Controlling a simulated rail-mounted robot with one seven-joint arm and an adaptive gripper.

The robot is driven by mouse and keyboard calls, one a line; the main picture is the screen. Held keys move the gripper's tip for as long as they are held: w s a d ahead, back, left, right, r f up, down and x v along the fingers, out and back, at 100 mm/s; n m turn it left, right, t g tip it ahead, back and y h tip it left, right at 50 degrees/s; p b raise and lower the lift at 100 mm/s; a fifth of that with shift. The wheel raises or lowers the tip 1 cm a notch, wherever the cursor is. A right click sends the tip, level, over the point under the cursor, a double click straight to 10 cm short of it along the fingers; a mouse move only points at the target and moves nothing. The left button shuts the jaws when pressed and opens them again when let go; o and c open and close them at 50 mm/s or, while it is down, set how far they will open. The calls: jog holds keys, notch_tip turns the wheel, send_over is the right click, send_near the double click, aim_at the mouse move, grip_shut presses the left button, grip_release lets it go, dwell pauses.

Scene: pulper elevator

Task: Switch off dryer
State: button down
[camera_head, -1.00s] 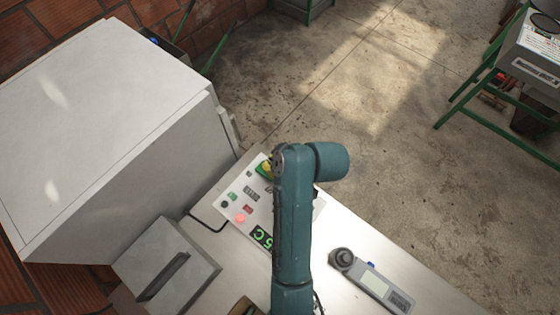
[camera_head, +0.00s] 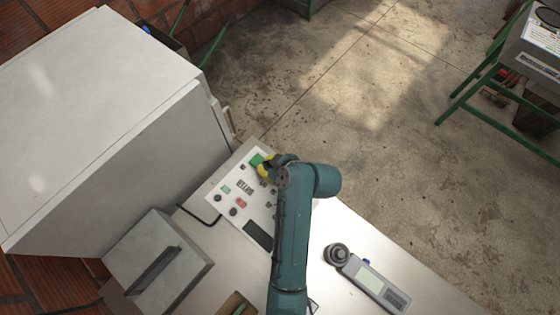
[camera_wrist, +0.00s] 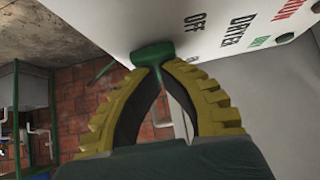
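The white control panel (camera_head: 228,209) stands on the bench in the head view, beside the big grey cabinet. Its display (camera_head: 258,234) is dark and no lamp on it is lit. A green switch knob (camera_head: 256,159) is at its far end; it also shows in the wrist view (camera_wrist: 152,52), next to the printed words OFF and DRYER (camera_wrist: 240,32). My gripper (camera_head: 265,166) is at this knob. In the wrist view its yellow-backed fingers (camera_wrist: 157,70) close together with their tips at the knob, a thin green part between them. My arm hides part of the panel.
A grey box with a dark handle (camera_head: 158,266) stands left of the panel. A grey handheld meter (camera_head: 370,281) lies on the bench to the right of my arm. A green-framed stand (camera_head: 480,85) is far right. The concrete floor beyond is open.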

jog(key=shift+s+d, duration=0.1)
jog(key=shift+d, duration=0.2)
jog(key=shift+w+a+r+p, duration=0.3)
jog(key=shift+w+a, duration=0.3)
jog(key=shift+a, duration=0.25)
jog(key=shift+r+p, duration=0.35)
jog(key=shift+r, duration=0.05)
jog(key=r+p, duration=0.2)
jog(key=s+d+r+p, duration=0.1)
jog(key=r, duration=0.1)
jog(key=shift+d+r+p, duration=0.1)
jog(key=shift+p, duration=0.25)
jog(key=s+d+f+v, duration=0.1)
jog(key=v, duration=0.7)
jog(key=shift+d, duration=0.2)
jog(key=shift+s+a, duration=0.1)
